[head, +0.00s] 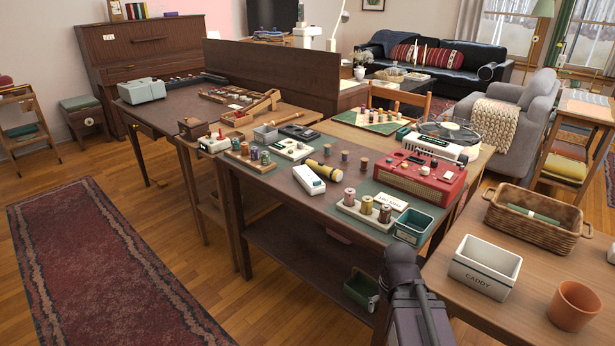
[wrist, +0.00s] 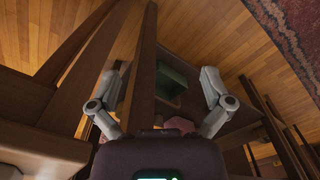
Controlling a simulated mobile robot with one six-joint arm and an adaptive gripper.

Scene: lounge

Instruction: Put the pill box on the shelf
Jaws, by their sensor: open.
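A small white oblong box (head: 309,179) lies on the near worktable (head: 265,187), left of the yellow torch; it may be the pill box, but I cannot tell for sure. The table's dark lower shelf (head: 300,250) carries a green bin (head: 358,288) near its right end. In the wrist view, my gripper (wrist: 164,70) is open and empty, its fingers apart with the green bin (wrist: 172,82) beyond them. A pinkish thing (wrist: 180,123) is partly hidden below the bin. In the head view, my arm hides my fingers.
A red radio (head: 420,178), spool racks (head: 368,213) and a teal-white tub (head: 413,227) crowd the tabletop. On the right table stand a white caddy (head: 485,266), a wicker basket (head: 535,217) and a terracotta pot (head: 574,305). A wooden upright (wrist: 140,75) is close to my left finger.

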